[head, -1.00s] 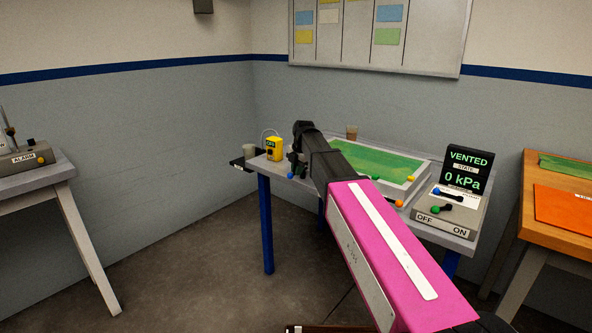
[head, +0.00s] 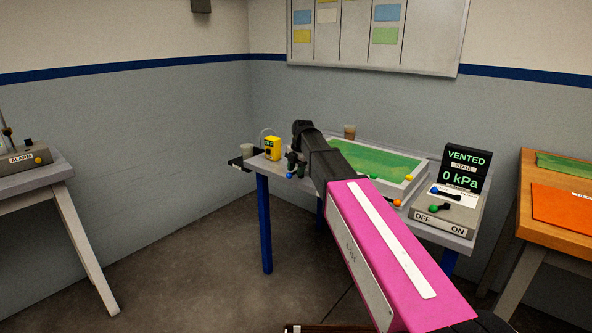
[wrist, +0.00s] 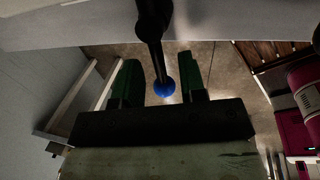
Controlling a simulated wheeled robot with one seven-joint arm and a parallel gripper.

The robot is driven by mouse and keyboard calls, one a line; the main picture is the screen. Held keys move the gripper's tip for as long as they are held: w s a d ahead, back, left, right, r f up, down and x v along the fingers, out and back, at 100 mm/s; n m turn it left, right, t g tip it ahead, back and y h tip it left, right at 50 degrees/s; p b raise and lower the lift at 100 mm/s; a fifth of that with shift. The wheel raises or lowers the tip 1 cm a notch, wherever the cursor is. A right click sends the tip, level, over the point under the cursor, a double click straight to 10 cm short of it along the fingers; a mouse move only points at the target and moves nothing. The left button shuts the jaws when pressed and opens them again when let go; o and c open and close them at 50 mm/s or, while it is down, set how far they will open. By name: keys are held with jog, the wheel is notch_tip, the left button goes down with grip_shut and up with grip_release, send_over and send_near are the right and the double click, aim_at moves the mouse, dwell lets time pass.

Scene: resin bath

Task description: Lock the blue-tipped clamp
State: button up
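The blue-tipped clamp shows in the wrist view as a black lever (wrist: 153,35) ending in a blue ball tip (wrist: 163,88). In the head view a small blue tip (head: 290,175) shows at the table's left front edge. My gripper (wrist: 160,82) has two dark green fingers, set apart on either side of the blue ball. The ball is nearer the right finger, and I see no grip on it. In the head view my gripper is mostly hidden by my own arm.
The table holds a tray with a green sheet (head: 376,159), an orange ball (head: 398,202), a yellow ball (head: 408,178) and a yellow device (head: 272,148). A control box (head: 447,211) stands at right, its display reading VENTED, 0 kPa. A brown cup (head: 349,131) stands behind.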

notch_tip(320, 180, up, 11)
jog(key=s+d, duration=0.1)
jog(key=shift+s+d+f, duration=0.15)
jog(key=shift+d+f, duration=0.05)
jog(key=shift+d, duration=0.15)
jog(key=shift+s, duration=0.15)
dwell(0.3)
